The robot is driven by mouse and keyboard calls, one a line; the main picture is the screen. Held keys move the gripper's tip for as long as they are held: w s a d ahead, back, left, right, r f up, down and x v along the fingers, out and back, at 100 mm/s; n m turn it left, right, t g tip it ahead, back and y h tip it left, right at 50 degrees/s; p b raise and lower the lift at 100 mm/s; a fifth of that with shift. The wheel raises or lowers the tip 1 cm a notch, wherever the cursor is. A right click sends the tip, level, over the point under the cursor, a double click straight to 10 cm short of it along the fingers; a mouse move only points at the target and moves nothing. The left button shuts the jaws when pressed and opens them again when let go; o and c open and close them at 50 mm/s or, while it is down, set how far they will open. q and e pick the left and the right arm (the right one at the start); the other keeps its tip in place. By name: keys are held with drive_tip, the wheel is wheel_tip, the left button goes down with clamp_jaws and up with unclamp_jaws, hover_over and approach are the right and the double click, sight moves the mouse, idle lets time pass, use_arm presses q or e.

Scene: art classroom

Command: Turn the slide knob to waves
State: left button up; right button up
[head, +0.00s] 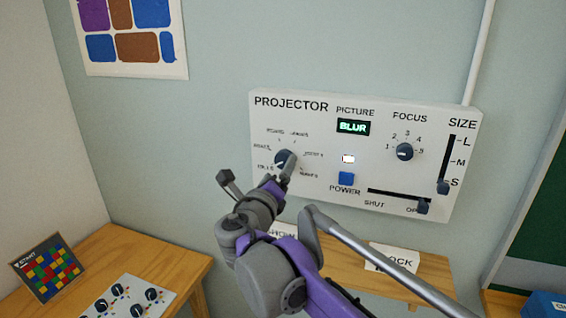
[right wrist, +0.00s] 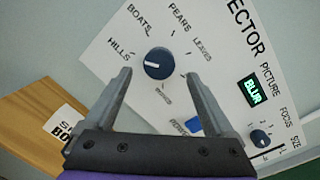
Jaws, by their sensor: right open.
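The slide knob (head: 285,158) is a dark round dial at the left of the white projector panel (head: 300,185), ringed by small slide names. In the right wrist view the knob (right wrist: 160,63) has a white pointer line aimed left, near the HILLS side. HILLS, BOATS, PEARS and LEAVES are readable there; the lower label is hard to read. My right gripper (head: 256,176) is open in front of the knob. In the right wrist view its fingertips (right wrist: 158,76) spread to either side just below the knob, and nothing is held. My left gripper is not in view.
The panel also has a BLUR display (head: 354,127), focus knob (head: 405,152), blue power button (head: 346,178), shutter slider (head: 423,207) and size slider (head: 443,187). A wooden shelf (head: 345,272) is below. A table (head: 165,258) with a knob board stands lower left.

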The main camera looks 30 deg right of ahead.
sight(283, 162)
drive_tip(key=shift+x, duration=2.35)
drive_tip(key=c, duration=1.4)
drive_tip(key=shift+p, duration=0.3)
